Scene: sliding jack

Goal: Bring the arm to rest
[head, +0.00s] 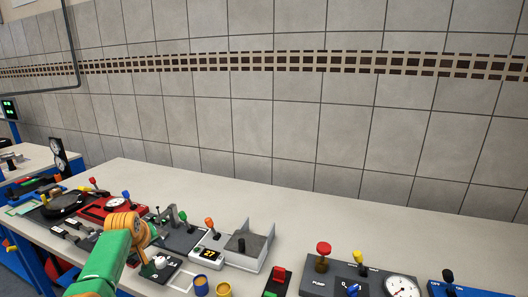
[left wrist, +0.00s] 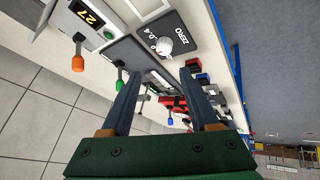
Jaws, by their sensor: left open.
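My left arm (head: 100,265) comes up from the lower left in the head view, green with an orange joint, over the left part of the bench. Its fingers are hard to make out there. In the left wrist view my left gripper (left wrist: 158,82) is open, its two dark fingers apart with nothing held between them. Beyond the fingers are a white knob (left wrist: 165,46) on a dark plate marked ZERO and a green-knobbed lever (left wrist: 119,63). The head view also shows the white knob (head: 159,262), just right of my arm. My right gripper is not in view.
The bench (head: 330,222) carries a grey tray with a dark block (head: 247,243), an orange-knobbed lever (head: 209,223) by a display reading 27, a red device (head: 103,207), and a panel with a dial (head: 402,287). The bench's back strip is clear before the tiled wall.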

